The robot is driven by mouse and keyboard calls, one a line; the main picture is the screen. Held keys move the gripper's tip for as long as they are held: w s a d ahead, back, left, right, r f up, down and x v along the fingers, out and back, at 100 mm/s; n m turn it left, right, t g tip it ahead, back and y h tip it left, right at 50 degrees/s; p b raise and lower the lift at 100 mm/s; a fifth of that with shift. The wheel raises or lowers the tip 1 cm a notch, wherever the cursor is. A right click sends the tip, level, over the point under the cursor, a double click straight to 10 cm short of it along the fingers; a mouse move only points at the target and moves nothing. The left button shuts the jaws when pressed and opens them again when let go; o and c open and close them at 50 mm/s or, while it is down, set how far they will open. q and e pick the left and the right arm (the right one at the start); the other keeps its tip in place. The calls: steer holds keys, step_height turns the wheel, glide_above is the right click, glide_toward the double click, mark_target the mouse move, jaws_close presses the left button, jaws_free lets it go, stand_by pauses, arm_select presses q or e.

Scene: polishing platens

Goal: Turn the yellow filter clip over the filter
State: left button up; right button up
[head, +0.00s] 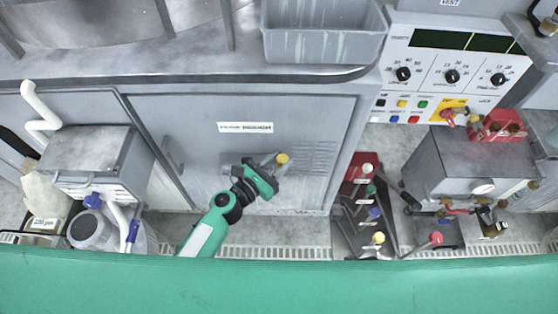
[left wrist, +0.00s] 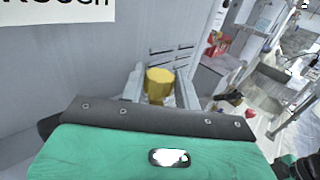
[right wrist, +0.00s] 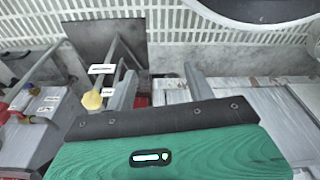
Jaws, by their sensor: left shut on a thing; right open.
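My left gripper (head: 272,162) is in front of the grey cabinet door in the head view. It is shut on a yellow piece (head: 282,158). In the left wrist view this yellow piece (left wrist: 158,84) looks like a short cylinder between the two fingers. Its lower part is hidden by the gripper, and I cannot tell from its shape whether it is the filter clip. I cannot make out a filter for certain. My right gripper (right wrist: 158,90) is open and empty in the right wrist view, above a grey surface. I do not make it out in the head view.
A dark rack (head: 365,215) with colored knobs, one yellow (head: 379,238), stands right of the cabinet (head: 310,110). A grey box (head: 470,160) with valves is at the right, another metal box (head: 85,155) at the left. A grey bin (head: 325,45) sits on top.

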arm_select(q)
steer(key=o, duration=1)
steer(key=shift+s+a, duration=0.35)
steer(key=shift+b+v, duration=1.05)
steer(key=shift+v, duration=5.4)
arm_select(e)
step_height(320, 180, up, 6)
steer(key=w, duration=0.1)
steer(key=shift+a, duration=0.3)
arm_select(q)
steer(key=shift+w, duration=0.1)
arm_select(e)
steer(key=shift+w, duration=0.1)
